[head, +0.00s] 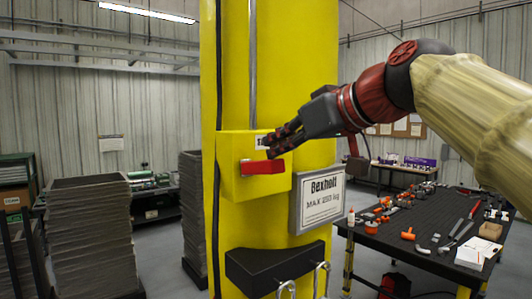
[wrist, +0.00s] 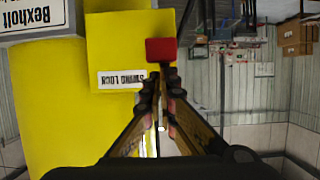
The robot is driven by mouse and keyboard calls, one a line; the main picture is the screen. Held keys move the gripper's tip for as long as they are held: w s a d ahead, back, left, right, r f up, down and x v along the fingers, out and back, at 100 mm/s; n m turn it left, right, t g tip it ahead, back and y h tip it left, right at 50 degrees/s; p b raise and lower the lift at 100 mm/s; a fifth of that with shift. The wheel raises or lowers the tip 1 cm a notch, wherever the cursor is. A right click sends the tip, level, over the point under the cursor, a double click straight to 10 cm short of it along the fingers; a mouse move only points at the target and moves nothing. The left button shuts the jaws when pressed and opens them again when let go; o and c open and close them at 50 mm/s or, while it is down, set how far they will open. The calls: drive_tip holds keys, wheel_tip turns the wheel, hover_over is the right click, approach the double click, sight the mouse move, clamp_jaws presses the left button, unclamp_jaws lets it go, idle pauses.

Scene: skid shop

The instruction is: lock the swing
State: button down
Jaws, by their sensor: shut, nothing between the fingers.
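The yellow swing lock box (head: 232,185) is fixed to a thick yellow column. A red lever (head: 262,167) lies roughly level across its front in the head view. In the wrist view, which is upside down, the red lever end (wrist: 161,49) shows just beyond my fingertips, near a white "SWING LOCK" label (wrist: 121,79). My gripper (head: 272,141) is shut and empty, just above the lever in the head view. In the wrist view my gripper (wrist: 160,84) points at the lever. I cannot tell whether the fingertips touch it.
A "Bexholt MAX 250 kg" sign (head: 320,203) sits beside the box, with a black bracket (head: 258,267) carrying metal hooks below. A dark workbench (head: 405,231) with tools stands at right. Stacked grey trays (head: 91,232) stand at left.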

sight(280, 165)
drive_tip(key=shift+s+d+f+t+y+b, duration=0.2)
drive_tip(key=shift+f+t+b, duration=0.35)
drive_tip(key=shift+b, duration=1.4)
drive_tip(key=shift+s+d+f+t+y+b, duration=0.15)
drive_tip(key=shift+f+t+y+b, duration=0.4)
drive_tip(key=shift+b, duration=1.4)
drive_tip(key=shift+s+d+f+t+y+b, duration=0.15)
drive_tip(key=shift+f+b, duration=0.65)
drive_tip(key=shift+b, duration=1.15)
drive_tip(key=shift+s+f+t+y+b, duration=0.1)
drive_tip(key=shift+f+t+y+b, duration=0.5)
drive_tip(key=shift+b, duration=1.75)
drive_tip(key=shift+w+f+t+h+b, duration=0.15)
drive_tip(key=shift+f+b, duration=0.9)
drive_tip(key=shift+b, duration=1.35)
drive_tip(key=shift+s+f+t+y+b, duration=0.15)
drive_tip(key=shift+f+t+y+b, duration=0.45)
drive_tip(key=shift+b, duration=1.75)
drive_tip(key=shift+f+h, duration=0.35)
